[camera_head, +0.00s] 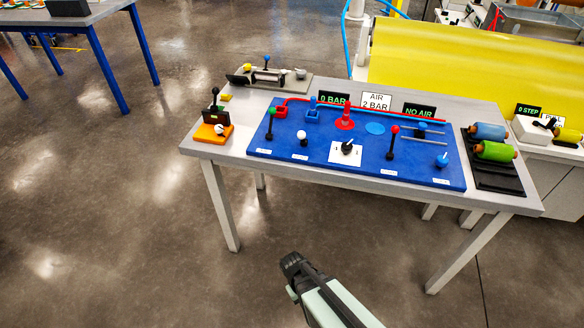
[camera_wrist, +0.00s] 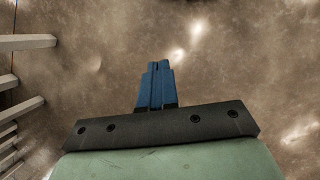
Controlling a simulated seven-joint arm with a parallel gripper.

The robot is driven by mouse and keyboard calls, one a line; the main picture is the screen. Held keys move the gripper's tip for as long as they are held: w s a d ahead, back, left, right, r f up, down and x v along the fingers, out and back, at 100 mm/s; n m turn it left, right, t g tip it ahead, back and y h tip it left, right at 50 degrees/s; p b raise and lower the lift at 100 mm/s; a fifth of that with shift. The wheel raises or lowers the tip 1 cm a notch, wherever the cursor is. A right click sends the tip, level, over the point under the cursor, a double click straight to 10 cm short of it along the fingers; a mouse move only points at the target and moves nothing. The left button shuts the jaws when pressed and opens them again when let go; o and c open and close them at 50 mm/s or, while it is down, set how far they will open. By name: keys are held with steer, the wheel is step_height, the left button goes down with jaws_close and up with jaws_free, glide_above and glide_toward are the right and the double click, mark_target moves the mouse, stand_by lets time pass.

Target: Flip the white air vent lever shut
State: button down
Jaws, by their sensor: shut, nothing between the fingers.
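A small lever with a white ball knob (camera_head: 301,135) stands at the front left of the blue panel (camera_head: 270,150) on the grey table; a white label lies in front of it. I take it for the air vent lever. Its exact tilt is too small to tell. My gripper shows in the wrist view (camera_wrist: 157,68), its two blue fingers shut together and empty, above bare floor. In the head view my arm's dark end is in front of the table, low in the picture and well apart from the lever.
Signs behind read "0 BAR", "AIR 2 BAR" and "NO AIR". An orange block (camera_head: 207,134) sits left, spools (camera_head: 495,151) right. Floor before the table is clear.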

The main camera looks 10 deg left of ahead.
mark_target(302, 137)
steer(key=w+a+r+n+t+h, duration=0.45)
steer(key=w+a+r+t, duration=0.65)
steer(key=w+a+r, duration=0.35)
steer(key=w+a+r+m+t+h, duration=0.2)
steer(key=r+t, duration=0.3)
steer(key=r, duration=0.5)
steer(key=w+a+r+m+t+h, duration=0.2)
steer(key=r+t, duration=0.3)
steer(key=r, duration=0.5)
steer(key=shift+a+r+m+t, duration=0.35)
steer(key=shift+a+r+t, duration=0.05)
steer(key=shift+h, duration=0.25)
steer(key=x, duration=1.4)
steer(key=shift+w, duration=0.1)
